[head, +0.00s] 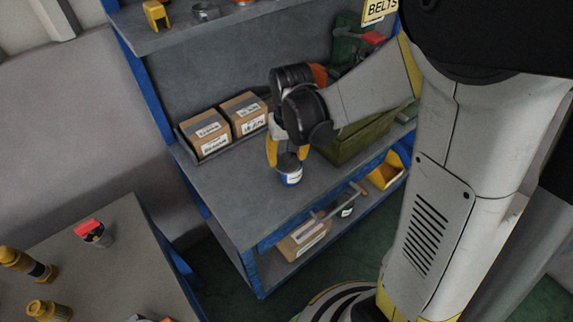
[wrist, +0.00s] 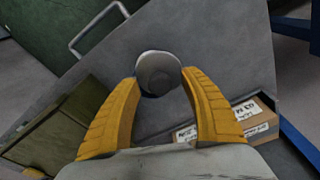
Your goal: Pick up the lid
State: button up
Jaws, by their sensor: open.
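A small can with a blue and white label (head: 291,178) stands upright on the grey shelf. Its round grey top, which looks like the lid (head: 288,161), faces up below my gripper (head: 286,156). In the wrist view the lid (wrist: 158,70) is a grey disc between the two yellow fingertips of my gripper (wrist: 160,80). The fingers are spread, one on each side of the disc. I cannot tell whether either finger touches it. The can's body is mostly hidden in the wrist view.
Two labelled cardboard boxes (head: 208,134) (head: 243,115) sit in a tray to the left on the same shelf (head: 230,195). A green crate (head: 352,140) is behind to the right. A lower shelf holds a box (head: 302,240) and a yellow bin (head: 386,172). Bare shelf surrounds the can.

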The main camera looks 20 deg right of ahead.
grip_shut()
jog(key=shift+r, duration=0.1)
